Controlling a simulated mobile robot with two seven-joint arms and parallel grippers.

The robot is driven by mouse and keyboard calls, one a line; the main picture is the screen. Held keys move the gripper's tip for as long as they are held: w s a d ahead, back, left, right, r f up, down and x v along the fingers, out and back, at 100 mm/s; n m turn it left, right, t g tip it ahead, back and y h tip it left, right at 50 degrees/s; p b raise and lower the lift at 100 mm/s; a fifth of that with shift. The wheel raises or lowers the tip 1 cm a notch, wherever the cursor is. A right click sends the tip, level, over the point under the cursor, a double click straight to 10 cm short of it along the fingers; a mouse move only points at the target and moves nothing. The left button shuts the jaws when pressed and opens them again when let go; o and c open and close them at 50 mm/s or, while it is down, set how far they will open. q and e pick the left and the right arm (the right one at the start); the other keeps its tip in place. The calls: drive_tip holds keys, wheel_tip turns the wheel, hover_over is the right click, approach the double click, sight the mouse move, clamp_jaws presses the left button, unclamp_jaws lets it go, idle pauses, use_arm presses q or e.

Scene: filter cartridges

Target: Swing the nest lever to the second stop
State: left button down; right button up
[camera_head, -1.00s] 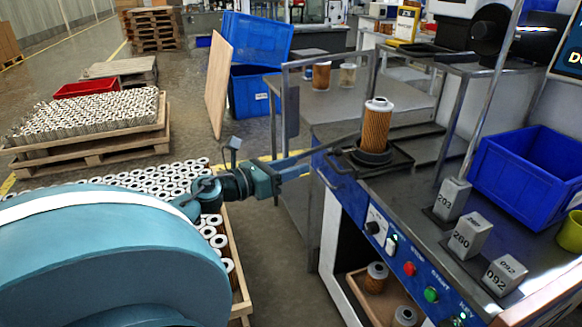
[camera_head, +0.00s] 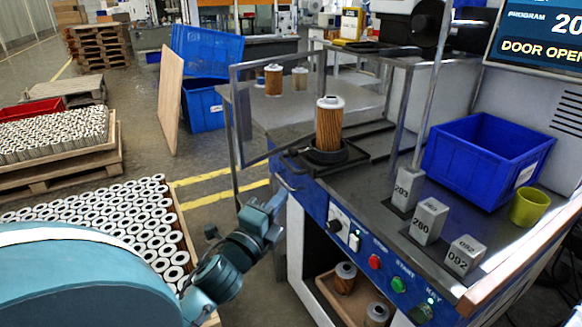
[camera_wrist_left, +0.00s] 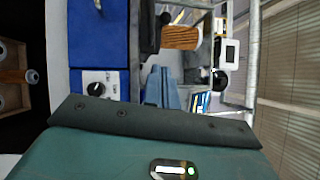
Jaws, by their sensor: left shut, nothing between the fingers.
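A filter cartridge (camera_head: 329,125), orange-brown with a white cap, stands upright in the dark nest (camera_head: 325,157) at the front left corner of the machine bench. It also shows, lying sideways, in the left wrist view (camera_wrist_left: 181,38). A thin dark bar (camera_head: 296,151) reaches left from the nest, and a bent grey handle (camera_head: 287,183) sits below at the bench's front edge. I cannot tell for sure which is the lever. My left gripper (camera_head: 272,199) is shut and empty, just left of and below the handle; its fingers (camera_wrist_left: 160,88) show together in the wrist view. My right gripper is not in view.
An open metal-framed door (camera_head: 236,120) stands left of the nest. Marked blocks (camera_head: 430,220), a blue bin (camera_head: 486,150) and a yellow-green cup (camera_head: 529,206) stand on the bench. A crate of cartridges (camera_head: 115,225) lies left. The screen (camera_head: 545,35) reads DOOR OPEN.

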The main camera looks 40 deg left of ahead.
sight(291, 166)
use_arm(q)
drive_tip(key=x, duration=0.3)
drive_tip(key=a+x, duration=0.1)
drive_tip(key=x, duration=0.2)
drive_tip(key=a+x, duration=0.1)
drive_tip(key=x, duration=0.3)
drive_tip(key=shift+r, duration=0.1)
drive_tip(key=shift+w+a+r, duration=0.1)
drive_tip(key=shift+w+a, duration=0.15)
drive_tip(key=shift+a, duration=0.3)
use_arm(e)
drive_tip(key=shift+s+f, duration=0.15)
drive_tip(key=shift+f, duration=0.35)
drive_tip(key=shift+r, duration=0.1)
